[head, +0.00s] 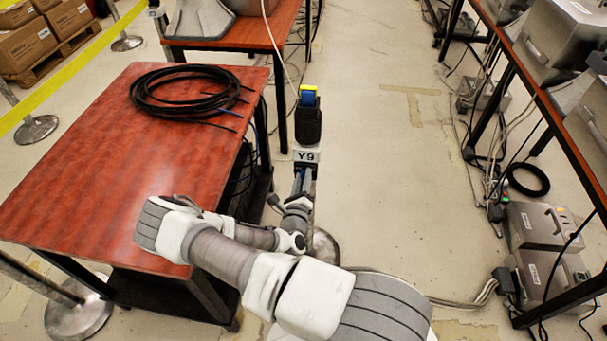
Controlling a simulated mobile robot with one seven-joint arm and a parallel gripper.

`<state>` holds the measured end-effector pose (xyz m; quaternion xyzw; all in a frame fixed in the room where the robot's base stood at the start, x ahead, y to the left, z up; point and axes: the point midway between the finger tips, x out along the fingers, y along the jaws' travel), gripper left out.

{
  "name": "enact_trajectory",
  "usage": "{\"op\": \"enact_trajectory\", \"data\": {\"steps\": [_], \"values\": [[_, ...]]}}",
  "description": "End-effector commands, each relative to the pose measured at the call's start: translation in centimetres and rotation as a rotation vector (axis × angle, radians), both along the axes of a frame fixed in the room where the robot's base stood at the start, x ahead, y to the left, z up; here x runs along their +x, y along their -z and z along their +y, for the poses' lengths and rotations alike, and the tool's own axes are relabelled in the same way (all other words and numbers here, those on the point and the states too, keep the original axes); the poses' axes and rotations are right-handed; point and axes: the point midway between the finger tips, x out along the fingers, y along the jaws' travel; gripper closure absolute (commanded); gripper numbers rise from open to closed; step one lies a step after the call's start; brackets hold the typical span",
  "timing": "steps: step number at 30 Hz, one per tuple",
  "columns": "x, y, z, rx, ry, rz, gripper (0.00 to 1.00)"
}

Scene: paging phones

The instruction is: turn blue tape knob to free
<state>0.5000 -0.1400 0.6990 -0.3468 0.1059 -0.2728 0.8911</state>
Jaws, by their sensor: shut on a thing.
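A black device (307,127) with a blue and yellow top (308,96) stands upright right of the wooden table. A white plate marked Y9 (306,156) is just below it. My gripper (304,178) is directly below this plate, at the end of my bent arm. It is shut on a small bluish part there, which looks like the blue tape knob. The fingers hide most of that part, so its turned position cannot be read. A round metal base (324,249) shows partly behind my wrist.
The wooden table (90,160) with a coiled black cable (185,92) is close on the left, partly under my arm. A bench (550,105) with metal boxes stands on the right. Cables lie along the floor. The middle aisle (400,180) is largely clear.

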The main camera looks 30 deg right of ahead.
Motion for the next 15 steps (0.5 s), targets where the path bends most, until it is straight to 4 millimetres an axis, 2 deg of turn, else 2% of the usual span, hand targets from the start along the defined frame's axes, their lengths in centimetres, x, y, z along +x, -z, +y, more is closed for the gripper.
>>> {"op": "enact_trajectory", "data": {"steps": [15], "values": [[-0.05, 0.13, -0.06, -0.05, 0.001, 0.037, 1.0]]}}
